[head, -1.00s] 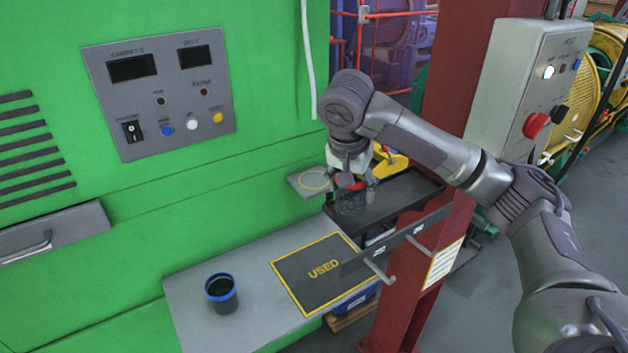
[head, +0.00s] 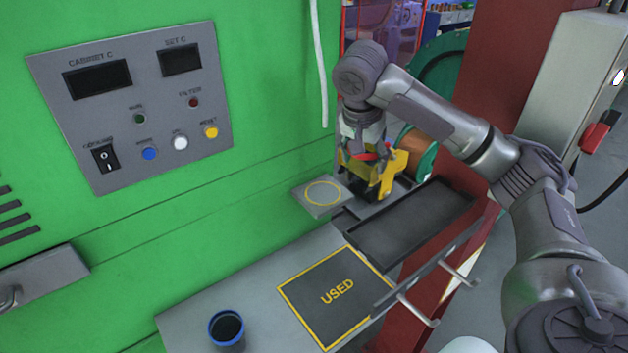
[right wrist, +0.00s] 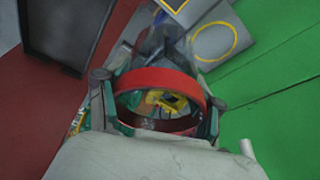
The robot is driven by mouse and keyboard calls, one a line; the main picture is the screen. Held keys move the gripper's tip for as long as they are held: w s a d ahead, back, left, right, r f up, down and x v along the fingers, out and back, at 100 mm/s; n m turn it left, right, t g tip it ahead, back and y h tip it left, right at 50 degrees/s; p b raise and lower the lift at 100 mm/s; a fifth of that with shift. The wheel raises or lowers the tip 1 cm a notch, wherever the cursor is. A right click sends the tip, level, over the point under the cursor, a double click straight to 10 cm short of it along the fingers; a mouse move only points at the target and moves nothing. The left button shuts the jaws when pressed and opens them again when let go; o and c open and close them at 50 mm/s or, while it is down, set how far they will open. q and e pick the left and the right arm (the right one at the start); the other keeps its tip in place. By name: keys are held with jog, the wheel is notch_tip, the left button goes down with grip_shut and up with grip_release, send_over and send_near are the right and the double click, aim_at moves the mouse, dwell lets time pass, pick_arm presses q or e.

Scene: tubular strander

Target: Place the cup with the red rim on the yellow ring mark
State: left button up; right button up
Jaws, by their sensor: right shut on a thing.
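The cup with the red rim is in my right gripper (head: 366,152). Its red rim (head: 368,157) shows between the fingers in the head view; its body is hard to make out there. In the right wrist view the red rim (right wrist: 160,80) sits between the two fingers (right wrist: 157,100), and yellow shapes show inside the rim. The yellow ring mark (head: 323,180) is on a small grey plate at the green cabinet, left of the gripper. It also shows in the right wrist view (right wrist: 232,40). My left gripper is not in view.
A black tray (head: 415,222) lies right of the plate. A yellow bracket (head: 393,172) stands close by the gripper. A blue-rimmed cup (head: 227,328) stands on the grey bench left of the dark USED mat (head: 303,283). A red post (head: 490,110) is at the right.

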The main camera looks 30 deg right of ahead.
jog(key=w+a+f, duration=0.1)
jog(key=w+f, duration=0.1)
jog(key=w, duration=0.1)
jog(key=w+a+f+p, duration=0.1)
jog(key=w+f, duration=0.1)
jog(key=w, duration=0.1)
jog(key=w+a+f+p, duration=0.1)
jog(key=w+f, duration=0.1)
jog(key=w, duration=0.2)
jog(key=shift+f, duration=0.15)
jog(key=shift+w+f+p, duration=0.15)
jog(key=shift+f+p, duration=0.05)
jog(key=shift+p, duration=0.15)
notch_tip(320, 180, down, 3)
jog(key=shift+f+p, duration=0.1)
jog(key=shift+p, duration=0.5)
jog(key=shift+f, duration=0.25)
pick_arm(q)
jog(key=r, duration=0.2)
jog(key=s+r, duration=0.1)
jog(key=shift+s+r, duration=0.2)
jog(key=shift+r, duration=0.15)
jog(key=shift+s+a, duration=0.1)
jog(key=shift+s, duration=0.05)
pick_arm(e)
jog(key=shift+f, duration=0.15)
jog(key=o, duration=1.1)
